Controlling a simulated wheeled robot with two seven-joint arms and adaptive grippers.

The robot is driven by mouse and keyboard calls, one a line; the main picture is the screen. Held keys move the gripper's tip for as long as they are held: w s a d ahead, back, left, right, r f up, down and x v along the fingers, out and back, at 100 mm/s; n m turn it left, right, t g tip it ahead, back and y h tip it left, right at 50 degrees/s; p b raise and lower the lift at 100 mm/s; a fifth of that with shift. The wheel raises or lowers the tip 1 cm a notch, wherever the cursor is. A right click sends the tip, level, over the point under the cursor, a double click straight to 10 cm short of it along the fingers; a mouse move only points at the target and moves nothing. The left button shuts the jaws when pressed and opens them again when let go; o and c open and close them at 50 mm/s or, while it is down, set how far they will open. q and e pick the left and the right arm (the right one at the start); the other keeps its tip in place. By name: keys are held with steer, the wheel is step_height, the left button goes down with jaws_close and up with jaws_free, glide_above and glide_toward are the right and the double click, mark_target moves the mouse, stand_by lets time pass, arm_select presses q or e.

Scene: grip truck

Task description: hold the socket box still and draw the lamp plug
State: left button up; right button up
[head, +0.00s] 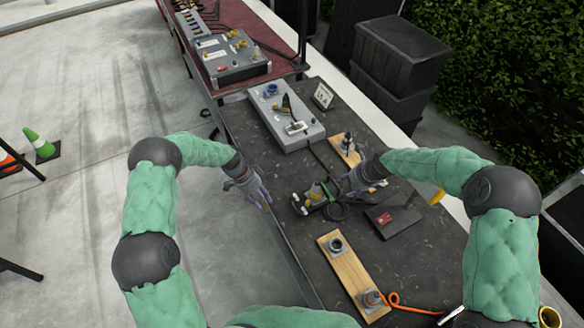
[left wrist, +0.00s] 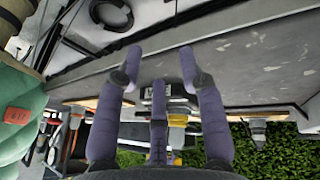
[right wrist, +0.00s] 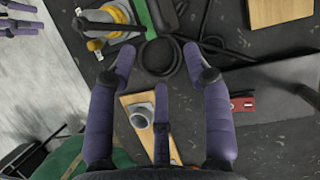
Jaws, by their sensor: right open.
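A small dark box with a yellow plug-like part (head: 315,196) sits on the dark tabletop between my grippers, a black cable coiled beside it. It looks like the socket box, but I cannot tell for certain which plug is the lamp's. In the right wrist view the yellow part (right wrist: 117,14) is at the top left. My left gripper (head: 264,196) is open and empty at the table's left edge, left of the box; its spread fingers show in the left wrist view (left wrist: 160,62). My right gripper (head: 350,187) is open and empty, above the table right of the box, near the cable (right wrist: 160,62).
A wooden board with round sockets (head: 350,272) lies in front. A larger grey box (head: 283,130) stands behind, with a small sign (head: 323,95) beside it. A dark panel with a red patch (head: 394,214) lies on the right. An orange cable (head: 410,307) curls at the front.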

mark_target(339, 191)
arm_select(q)
steer(key=w+d+r+m+h, duration=0.2)
steer(key=d+r+m, duration=0.2)
steer(key=d+r, duration=0.1)
steer(key=w+d+r+m+g+h, duration=0.1)
steer(key=w+d+r+m+h, duration=0.2)
steer(key=r, duration=0.4)
steer(key=d+m, duration=0.1)
steer(key=d, duration=0.1)
steer(key=shift+w+d+r, duration=0.25)
steer(key=shift+w+d, duration=0.1)
steer(key=shift+d, duration=0.05)
arm_select(e)
steer(key=x, duration=1)
steer(key=shift+w+f, duration=0.15)
steer(key=shift+f, duration=0.25)
steer(key=shift+c, duration=0.2)
jaws_close()
steer(key=shift+r, duration=0.1)
